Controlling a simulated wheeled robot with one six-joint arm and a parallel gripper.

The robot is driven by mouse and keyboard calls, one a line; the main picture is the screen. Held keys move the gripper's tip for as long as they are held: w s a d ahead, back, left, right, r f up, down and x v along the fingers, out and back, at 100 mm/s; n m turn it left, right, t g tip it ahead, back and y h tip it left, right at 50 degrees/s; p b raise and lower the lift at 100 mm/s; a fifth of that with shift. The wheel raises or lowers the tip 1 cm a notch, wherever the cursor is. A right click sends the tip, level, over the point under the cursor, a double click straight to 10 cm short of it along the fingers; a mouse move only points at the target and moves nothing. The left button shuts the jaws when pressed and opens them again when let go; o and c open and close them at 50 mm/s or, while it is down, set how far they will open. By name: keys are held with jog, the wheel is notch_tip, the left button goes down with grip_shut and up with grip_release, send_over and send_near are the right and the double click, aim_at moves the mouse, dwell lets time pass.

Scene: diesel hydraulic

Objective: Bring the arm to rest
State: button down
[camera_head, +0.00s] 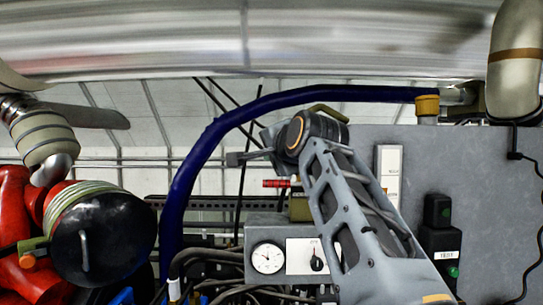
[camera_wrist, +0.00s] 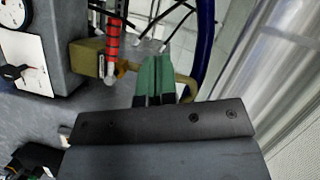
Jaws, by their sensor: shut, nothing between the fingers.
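My gripper (camera_wrist: 158,76) shows in the wrist view with its two green fingers side by side, shut and empty. In the head view my arm (camera_head: 352,215) rises from the bottom right towards the middle and hides the gripper's fingertips. A brass-coloured block (camera_wrist: 100,62) with a red-ribbed fitting (camera_wrist: 113,42) lies just left of the fingers in the wrist view. I cannot tell whether the fingers touch anything behind them.
A thick blue hose (camera_head: 210,135) arches behind my arm. A grey box (camera_head: 285,232) with a round gauge (camera_head: 268,257) stands beside the arm. A grey panel (camera_head: 450,160) fills the right. Red machinery with a black round cover (camera_head: 105,240) is at the left.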

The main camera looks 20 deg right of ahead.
dwell(0.4)
notch_tip(320, 180, down, 19)
jog(key=n+g, duration=0.5)
jog(key=n, duration=0.2)
jog(key=s+a+f+n+g, duration=0.2)
jog(key=s+f, duration=0.3)
jog(key=f, duration=0.3)
jog(key=s+a+f+n+g, duration=0.2)
jog(key=s+f, duration=0.3)
jog(key=f, duration=0.4)
jog(key=s+a+f+n+g+y, duration=0.1)
jog(key=s+a+f+n+g, duration=0.1)
jog(key=s+f, duration=0.3)
jog(key=shift+s+a+f+n+g, duration=0.1)
jog(key=shift+a+f+n+g, duration=0.1)
jog(key=shift+f, duration=0.55)
jog(key=shift+a+f+n+g, duration=0.1)
jog(key=shift+a+f+n, duration=0.05)
jog(key=shift+f, duration=0.6)
jog(key=shift+s+a+f+n+g, duration=0.1)
jog(key=shift+a+f+n, duration=0.1)
jog(key=shift+f, duration=0.55)
jog(key=shift+s+a, duration=0.2)
jog(key=shift+a, duration=0.15)
jog(key=shift+a+r, duration=0.15)
jog(key=shift+r, duration=0.1)
jog(key=shift+n, duration=0.25)
